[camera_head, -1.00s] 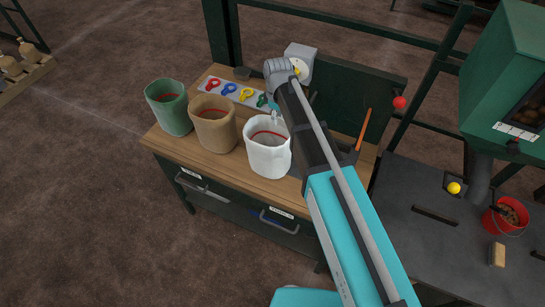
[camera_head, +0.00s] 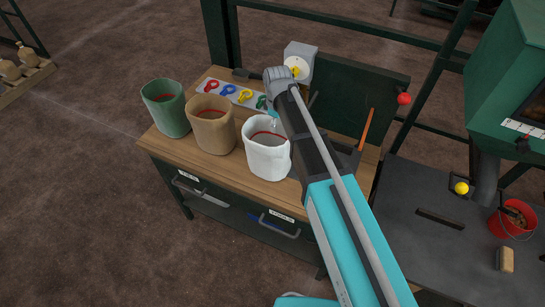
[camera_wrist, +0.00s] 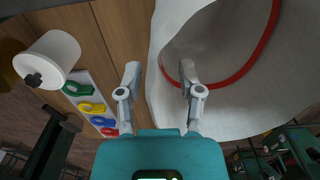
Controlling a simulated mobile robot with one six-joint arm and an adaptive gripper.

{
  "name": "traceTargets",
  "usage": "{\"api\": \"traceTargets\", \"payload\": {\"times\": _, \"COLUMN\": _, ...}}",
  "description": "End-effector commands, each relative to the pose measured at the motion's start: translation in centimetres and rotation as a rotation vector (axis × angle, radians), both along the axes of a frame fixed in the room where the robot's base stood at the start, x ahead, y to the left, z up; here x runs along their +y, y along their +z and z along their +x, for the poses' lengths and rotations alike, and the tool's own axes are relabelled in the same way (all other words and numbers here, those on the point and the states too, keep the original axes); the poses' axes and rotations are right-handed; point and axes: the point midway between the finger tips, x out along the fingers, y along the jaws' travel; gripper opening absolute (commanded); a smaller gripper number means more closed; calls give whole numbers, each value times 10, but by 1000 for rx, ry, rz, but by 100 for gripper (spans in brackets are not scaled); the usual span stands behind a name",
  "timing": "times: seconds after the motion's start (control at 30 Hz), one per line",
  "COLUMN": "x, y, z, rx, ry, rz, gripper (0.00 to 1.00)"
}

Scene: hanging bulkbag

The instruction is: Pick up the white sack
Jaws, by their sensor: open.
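The white sack (camera_head: 267,155) stands open and upright on the wooden bench top, the rightmost of three sacks. A red line runs around its inside. In the wrist view the white sack (camera_wrist: 235,100) fills the right side. My gripper (camera_wrist: 160,75) is open and empty, fingers apart. In that view its left finger lies over the wood outside the sack and its right finger over the sack's opening, with the rim between them. In the head view my gripper (camera_head: 272,115) is just above the sack's far rim, partly hidden by my arm; contact cannot be told.
A tan sack (camera_head: 212,132) and a green sack (camera_head: 168,112) stand to the left. Behind is a strip of coloured keys (camera_head: 233,92) and a grey box (camera_head: 300,62). An orange stick (camera_head: 365,128) stands at right. A red bucket (camera_head: 511,220) is on the dark right-hand table.

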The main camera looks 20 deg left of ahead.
Motion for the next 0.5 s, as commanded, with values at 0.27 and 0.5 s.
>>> {"api": "traceTargets", "payload": {"times": 0.27, "x": 0, "y": 0, "z": 0, "rx": 0, "ry": 0, "rz": 0, "gripper": 41}}
{"api": "traceTargets", "payload": {"times": 0.5, "x": 0, "y": 0, "z": 0, "rx": 0, "ry": 1, "rz": 0, "gripper": 0}}
